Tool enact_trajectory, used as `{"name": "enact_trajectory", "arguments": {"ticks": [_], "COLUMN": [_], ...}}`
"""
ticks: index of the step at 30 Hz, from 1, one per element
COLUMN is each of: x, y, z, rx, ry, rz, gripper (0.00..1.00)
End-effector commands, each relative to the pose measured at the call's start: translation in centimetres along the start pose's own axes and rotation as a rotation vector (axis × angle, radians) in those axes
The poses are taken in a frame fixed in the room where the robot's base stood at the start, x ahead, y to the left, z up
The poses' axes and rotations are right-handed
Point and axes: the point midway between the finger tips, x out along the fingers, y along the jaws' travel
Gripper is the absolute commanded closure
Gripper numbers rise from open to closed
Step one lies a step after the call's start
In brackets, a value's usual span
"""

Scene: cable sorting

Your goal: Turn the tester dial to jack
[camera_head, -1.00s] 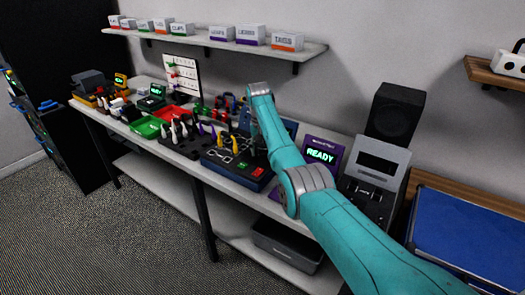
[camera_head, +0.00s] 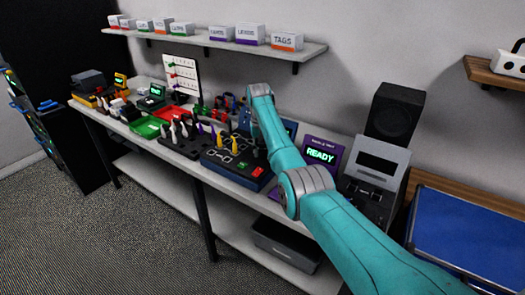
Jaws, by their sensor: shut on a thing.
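The tester is a dark blue box (camera_head: 223,165) with a black top, at the front edge of the bench. White outlines, a small green key and a red key show on its top. My gripper (camera_head: 256,151) points down over the right rear part of the tester top. It is small and dark here, with its fingers low at the box. It is shut on the tester dial, which the gripper mostly hides. The dial's pointer and the jack mark cannot be read.
A purple unit (camera_head: 321,154) with a green READY screen stands to the right. Beyond it are a grey device (camera_head: 377,166) and a black speaker (camera_head: 396,112). A green tray (camera_head: 147,127), a red tray and several plugs crowd the bench to the left. A shelf (camera_head: 222,44) hangs above.

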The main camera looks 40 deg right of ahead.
Motion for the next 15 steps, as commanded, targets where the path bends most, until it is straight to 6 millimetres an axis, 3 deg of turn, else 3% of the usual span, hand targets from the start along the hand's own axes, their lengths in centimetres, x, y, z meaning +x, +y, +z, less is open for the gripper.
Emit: {"name": "enact_trajectory", "arguments": {"ticks": [15], "x": [0.03], "y": [-0.23], "z": [0.11], "rx": [-0.408], "ry": [0.025], "rz": [-0.001], "gripper": [0.97]}}
